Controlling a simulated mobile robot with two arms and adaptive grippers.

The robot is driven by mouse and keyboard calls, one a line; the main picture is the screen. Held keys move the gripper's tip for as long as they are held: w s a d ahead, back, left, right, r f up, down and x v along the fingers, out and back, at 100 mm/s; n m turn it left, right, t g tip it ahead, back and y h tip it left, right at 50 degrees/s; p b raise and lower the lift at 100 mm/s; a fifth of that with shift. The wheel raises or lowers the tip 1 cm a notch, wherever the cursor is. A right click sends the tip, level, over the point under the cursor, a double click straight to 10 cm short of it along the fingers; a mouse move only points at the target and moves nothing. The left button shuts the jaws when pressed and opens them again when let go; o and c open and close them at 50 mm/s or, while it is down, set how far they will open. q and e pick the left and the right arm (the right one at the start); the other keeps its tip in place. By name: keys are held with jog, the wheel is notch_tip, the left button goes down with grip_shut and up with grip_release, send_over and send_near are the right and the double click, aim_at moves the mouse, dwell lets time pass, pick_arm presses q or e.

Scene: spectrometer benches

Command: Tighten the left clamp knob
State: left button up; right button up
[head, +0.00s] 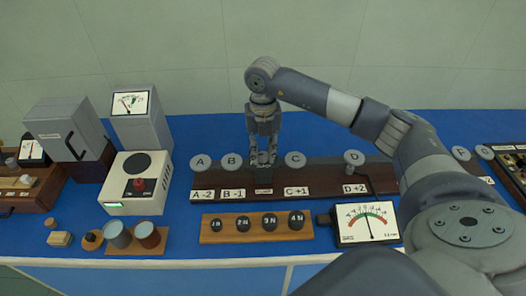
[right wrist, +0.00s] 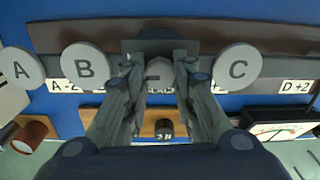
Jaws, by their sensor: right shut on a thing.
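My right gripper (head: 263,160) reaches down from above to the dark wooden beam (head: 333,173), between the discs marked B (head: 231,160) and C (head: 295,159). In the right wrist view its fingers close on a small grey rounded knob (right wrist: 157,73) with a dark dash on its face. The fingers hide the knob's sides. I cannot tell if this is the left clamp knob, as no marking says so. Discs A (head: 200,161) and D (head: 354,157) stand farther out along the beam. My left gripper is in neither view.
In front lie a wooden block with several black numbered weights (head: 257,237) and a dial meter (head: 367,223). To the left stand a white device with a red knob (head: 138,184), a grey meter box (head: 142,122) and two cups. Blue bench behind the beam is clear.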

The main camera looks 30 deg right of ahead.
aim_at(263, 155)
jog(key=shift+w+r+m, duration=0.1)
jog(key=shift+m, duration=0.5)
jog(key=o, duration=1)
jog(key=shift+o, duration=0.5)
notch_tip(263, 155, up, 12)
